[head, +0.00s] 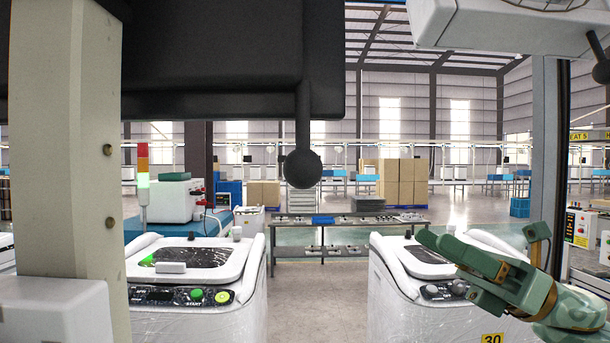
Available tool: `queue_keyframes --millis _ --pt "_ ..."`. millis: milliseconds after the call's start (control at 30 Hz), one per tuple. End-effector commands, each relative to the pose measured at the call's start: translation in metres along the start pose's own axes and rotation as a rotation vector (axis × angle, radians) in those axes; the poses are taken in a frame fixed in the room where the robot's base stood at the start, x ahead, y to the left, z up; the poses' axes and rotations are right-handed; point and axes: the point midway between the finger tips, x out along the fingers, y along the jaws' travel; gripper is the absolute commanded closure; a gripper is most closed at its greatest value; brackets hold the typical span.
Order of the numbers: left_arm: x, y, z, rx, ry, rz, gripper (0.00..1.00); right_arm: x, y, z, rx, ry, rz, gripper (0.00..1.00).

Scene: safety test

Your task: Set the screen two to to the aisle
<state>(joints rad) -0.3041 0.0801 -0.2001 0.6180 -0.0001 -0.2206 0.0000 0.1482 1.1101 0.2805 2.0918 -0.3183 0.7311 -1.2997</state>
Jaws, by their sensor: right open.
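A large dark panel (205,60) fills the upper left of the head view, very close to me. It looks like the screen's housing, but no lit display face shows and I cannot tell which screen it is. A black rod with a ball knob (303,168) hangs down from its right end. My right gripper (450,258), green with brown bands, is at the lower right. It is open and empty, below and right of the knob and well apart from it, in front of the right white machine. My left gripper is not in view.
A pale post (66,150) stands close at the left. White machines stand at the left (253,300) and right (385,285), with a clear floor aisle (318,300) between them. A metal bench (345,228) crosses behind. A white housing (500,28) hangs at the upper right.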

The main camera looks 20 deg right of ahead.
Motion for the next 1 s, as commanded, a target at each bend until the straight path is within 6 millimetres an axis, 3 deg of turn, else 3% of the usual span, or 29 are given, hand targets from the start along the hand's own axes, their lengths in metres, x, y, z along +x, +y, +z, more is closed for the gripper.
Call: queue_keyframes --millis 33,100,200,367,800,1000 --pt "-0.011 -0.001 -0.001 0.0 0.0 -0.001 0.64 0.018 0.029 0.011 -0.071 0.046 0.069 0.47" --pt "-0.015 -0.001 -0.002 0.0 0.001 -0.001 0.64 0.03 0.058 0.013 -0.147 0.092 0.142 0.47" --pt "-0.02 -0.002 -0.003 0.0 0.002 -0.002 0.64 0.039 0.079 0.012 -0.204 0.126 0.198 0.47" --pt "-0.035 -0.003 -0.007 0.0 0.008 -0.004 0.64 0.057 0.087 0.012 -0.213 0.13 0.211 0.47" --pt "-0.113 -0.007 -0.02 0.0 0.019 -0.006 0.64 0.145 0.103 0.003 -0.21 0.125 0.209 0.47" --pt "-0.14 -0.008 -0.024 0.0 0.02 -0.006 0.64 0.178 0.109 -0.005 -0.208 0.126 0.207 0.47"
